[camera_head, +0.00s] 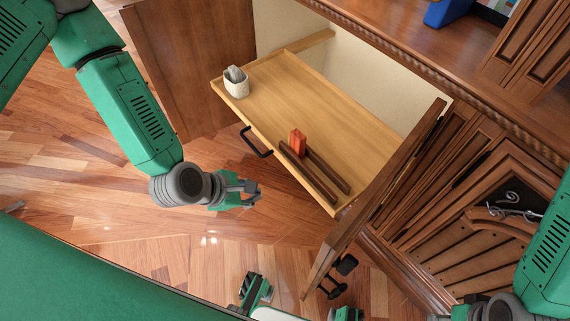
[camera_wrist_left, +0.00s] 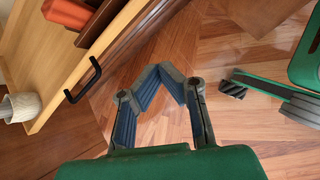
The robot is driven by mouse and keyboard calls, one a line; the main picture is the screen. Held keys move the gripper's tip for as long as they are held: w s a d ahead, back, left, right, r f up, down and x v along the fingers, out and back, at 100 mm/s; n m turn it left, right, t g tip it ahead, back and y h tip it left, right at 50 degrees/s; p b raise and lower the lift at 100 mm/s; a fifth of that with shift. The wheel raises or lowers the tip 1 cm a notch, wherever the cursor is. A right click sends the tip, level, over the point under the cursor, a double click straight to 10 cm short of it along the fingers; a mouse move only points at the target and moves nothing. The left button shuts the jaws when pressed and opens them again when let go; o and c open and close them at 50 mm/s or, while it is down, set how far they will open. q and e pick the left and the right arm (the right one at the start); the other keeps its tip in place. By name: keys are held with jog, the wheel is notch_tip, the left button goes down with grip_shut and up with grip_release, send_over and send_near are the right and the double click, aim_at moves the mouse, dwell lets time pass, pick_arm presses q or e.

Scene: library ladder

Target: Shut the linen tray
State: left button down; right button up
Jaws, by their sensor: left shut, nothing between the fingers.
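The linen tray (camera_head: 330,88) is a light wood pull-out board, standing out of the cabinet between two open doors. Its front edge has a black bar handle (camera_head: 257,143), which also shows at left in the left wrist view (camera_wrist_left: 84,82). My left gripper (camera_head: 254,192) is shut and empty, in front of the handle and apart from it. Its fingers (camera_wrist_left: 166,78) meet over the floor in the left wrist view. My right gripper (camera_head: 445,316) shows only at the bottom edge of the head view; its fingers are too cut off to read.
On the tray stand a pale cup (camera_head: 236,88) with grey contents and an orange-red block (camera_head: 297,143) by two dark wooden strips (camera_head: 316,172). The left door (camera_head: 190,65) and right door (camera_head: 378,195) flank it.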

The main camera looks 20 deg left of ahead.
pick_arm(q)
jog(key=w+a+r+n+t, duration=0.1)
jog(key=w+n+t, duration=0.1)
jog(key=w+n, duration=0.35)
jog(key=b, duration=0.5)
send_near(296, 161)
jog(key=shift+n, duration=0.35)
jog(key=x, duration=0.6)
jog(key=shift+s+f, duration=0.1)
jog(key=shift+f, duration=0.4)
jog(key=shift+w+d, duration=0.1)
jog(key=shift+w, duration=0.3)
